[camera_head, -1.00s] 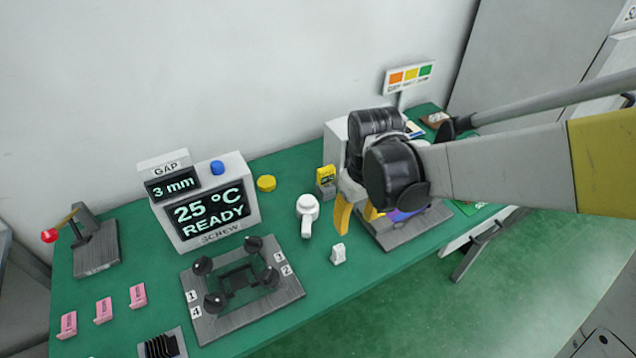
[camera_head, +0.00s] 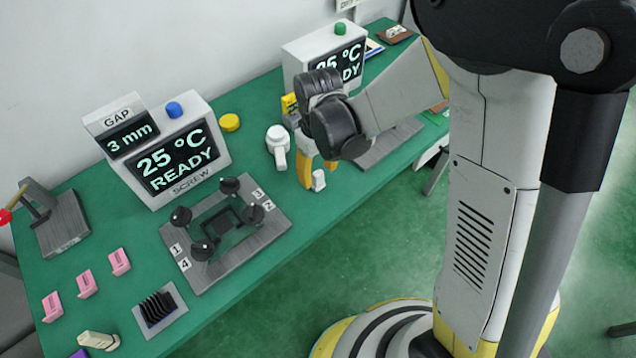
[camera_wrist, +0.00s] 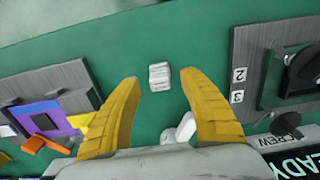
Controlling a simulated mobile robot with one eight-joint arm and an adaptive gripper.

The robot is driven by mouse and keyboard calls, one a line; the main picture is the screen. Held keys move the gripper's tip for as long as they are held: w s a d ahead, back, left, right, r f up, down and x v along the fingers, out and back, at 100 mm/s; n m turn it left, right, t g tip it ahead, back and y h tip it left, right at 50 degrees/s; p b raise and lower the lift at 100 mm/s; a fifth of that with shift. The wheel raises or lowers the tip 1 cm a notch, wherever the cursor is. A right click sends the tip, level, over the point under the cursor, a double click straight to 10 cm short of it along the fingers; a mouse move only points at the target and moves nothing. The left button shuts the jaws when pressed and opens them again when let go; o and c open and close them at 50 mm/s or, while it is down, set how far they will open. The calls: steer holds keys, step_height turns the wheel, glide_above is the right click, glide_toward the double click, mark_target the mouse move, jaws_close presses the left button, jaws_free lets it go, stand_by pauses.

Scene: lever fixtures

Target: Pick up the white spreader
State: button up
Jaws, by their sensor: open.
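A small white block with a ridged side, which looks like the white spreader (camera_head: 319,181), stands on the green table near its front edge. In the wrist view the white spreader (camera_wrist: 159,76) is centred between and just beyond my fingertips. My gripper (camera_head: 317,172) has yellow fingers, points down and is open and empty above the spreader. In the wrist view my gripper (camera_wrist: 160,82) shows a wide gap, with neither finger seen touching the block. The exact height above it is hard to tell.
A white round-headed tool (camera_head: 278,145) lies close behind the gripper. A grey fixture with black knobs (camera_head: 270,232) stands to the left, and another grey plate (camera_head: 385,150) to the right. A screen box (camera_head: 185,165) stands behind. Bare table surrounds the spreader.

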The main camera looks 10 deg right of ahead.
mark_target(322, 171)
steer(key=shift+f, duration=0.65)
steer(key=shift+r, duration=0.1)
jaws_close()
steer(key=shift+r+p, duration=0.35)
steer(key=shift+r, duration=0.25)
steer(key=r, duration=0.1)
steer(key=r+p, duration=0.1)
steer(key=d+r+p, duration=0.1)
steer(key=r, duration=0.1)
steer(key=shift+w, duration=0.25)
steer(key=w+d+r+p, duration=0.3)
steer(key=w+d+r, duration=0.1)
steer(key=d, duration=0.5)
steer(key=shift+w+d+r, duration=0.15)
steer(key=shift+d+r, duration=0.15)
steer(key=shift+r, duration=0.6)
